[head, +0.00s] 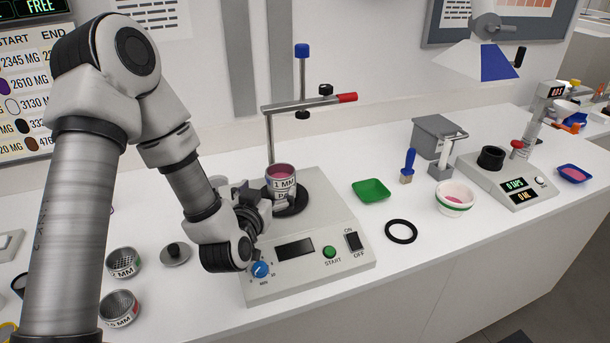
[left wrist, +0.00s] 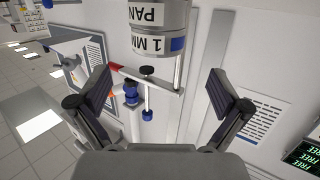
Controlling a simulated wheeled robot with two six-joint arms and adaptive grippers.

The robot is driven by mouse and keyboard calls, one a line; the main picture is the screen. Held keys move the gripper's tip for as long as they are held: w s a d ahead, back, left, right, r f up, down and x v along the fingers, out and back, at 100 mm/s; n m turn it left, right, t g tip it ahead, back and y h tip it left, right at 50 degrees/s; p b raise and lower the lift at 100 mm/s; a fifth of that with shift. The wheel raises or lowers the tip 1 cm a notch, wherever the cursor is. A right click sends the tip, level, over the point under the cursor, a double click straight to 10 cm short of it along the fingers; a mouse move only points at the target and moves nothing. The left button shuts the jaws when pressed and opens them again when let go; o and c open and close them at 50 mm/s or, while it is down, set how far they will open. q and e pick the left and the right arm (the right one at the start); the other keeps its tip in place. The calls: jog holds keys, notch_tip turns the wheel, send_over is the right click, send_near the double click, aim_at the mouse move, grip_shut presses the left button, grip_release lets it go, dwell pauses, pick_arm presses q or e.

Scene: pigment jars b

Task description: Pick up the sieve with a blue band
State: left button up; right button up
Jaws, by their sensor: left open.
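The sieve marked 1 MM (head: 281,183) sits on top of a pan (head: 284,197) on the shaker plate, with pink powder showing in its open top. In the left wrist view the sieve (left wrist: 152,44) appears upside down below the pan (left wrist: 148,14), and a blue patch shows on its side. My left gripper (head: 248,196) is just left of this stack. Its two fingers (left wrist: 160,84) are spread wide with nothing between them, and the stack lies beyond them. The far side of the stack is hidden. My right gripper is in neither view.
The shaker (head: 350,269) has a clamp post (head: 269,140) with a red-handled bar behind the stack.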

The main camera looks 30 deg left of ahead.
aim_at(279, 174)
pick_arm(q)
jog(key=shift+p+x, duration=0.35)
jog(key=shift+x, duration=0.6)
jog(key=shift+w+a+r, duration=0.15)
jog(key=shift+w, duration=0.15)
jog(key=p+x, duration=0.2)
jog(key=x, duration=0.2)
jog(key=shift+w, duration=0.5)
jog(key=shift+s, duration=0.1)
jog(key=shift+c, duration=0.4)
